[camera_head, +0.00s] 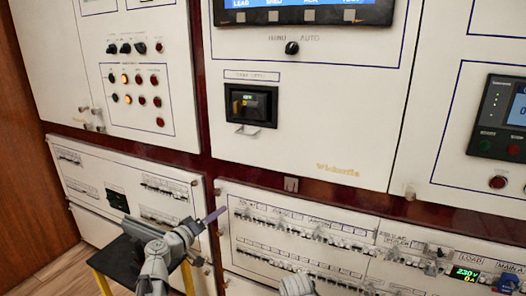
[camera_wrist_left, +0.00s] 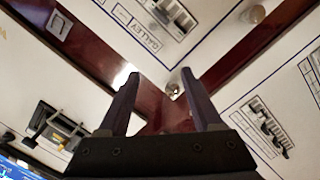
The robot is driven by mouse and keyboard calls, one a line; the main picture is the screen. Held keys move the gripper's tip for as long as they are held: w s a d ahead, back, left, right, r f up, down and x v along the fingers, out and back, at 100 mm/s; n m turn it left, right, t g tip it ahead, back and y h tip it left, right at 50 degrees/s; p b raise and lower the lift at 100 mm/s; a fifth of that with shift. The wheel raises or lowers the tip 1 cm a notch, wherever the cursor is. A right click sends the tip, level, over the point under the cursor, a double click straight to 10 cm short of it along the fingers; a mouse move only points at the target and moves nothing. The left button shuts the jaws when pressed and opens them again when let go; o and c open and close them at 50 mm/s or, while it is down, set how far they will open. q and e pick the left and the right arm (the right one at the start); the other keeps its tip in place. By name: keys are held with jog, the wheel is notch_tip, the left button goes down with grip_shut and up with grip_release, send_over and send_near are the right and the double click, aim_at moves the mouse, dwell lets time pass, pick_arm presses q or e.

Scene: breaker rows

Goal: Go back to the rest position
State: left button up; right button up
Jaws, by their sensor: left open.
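My left gripper (camera_head: 215,215) is in front of the lower panels in the head view, with a purple-grey finger pointing right toward the breaker rows. In the left wrist view my left gripper (camera_wrist_left: 160,74) shows two dark fingers spread apart with nothing between them. Behind the gap are a dark red frame strip and a small round metal knob (camera_wrist_left: 174,88). The fingers appear clear of the panels. A pale grey part at the bottom edge of the head view may belong to my right arm; no right gripper fingers show.
Breaker rows (camera_head: 300,228) line the lower panel right of my left gripper. A black breaker (camera_head: 250,105) sits in the white cabinet above. A control panel with knobs and lamps (camera_head: 135,85) is upper left. A dark-topped stand with yellow legs (camera_head: 118,262) is behind my left arm.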

pick_arm(q)
jog(key=s+d+f+m+g, duration=0.3)
jog(key=s+d+f+g, duration=0.25)
jog(key=d, duration=0.35)
jog(key=s+d+f+m+g, duration=0.45)
jog(key=s+d+f, duration=0.25)
jog(key=d, duration=0.2)
jog(key=s+a+f+g+y, duration=0.2)
jog(key=s+f+g+y, duration=0.45)
jog(key=s, duration=0.75)
notch_tip(320, 180, up, 28)
jog(key=a+t+y+p, duration=0.1)
jog(key=y+p, duration=0.1)
jog(key=p, duration=2.7)
jog(key=shift+s+m, duration=0.25)
jog(key=shift+m, duration=0.1)
jog(key=shift+y, duration=0.25)
jog(key=shift+c, duration=0.3)
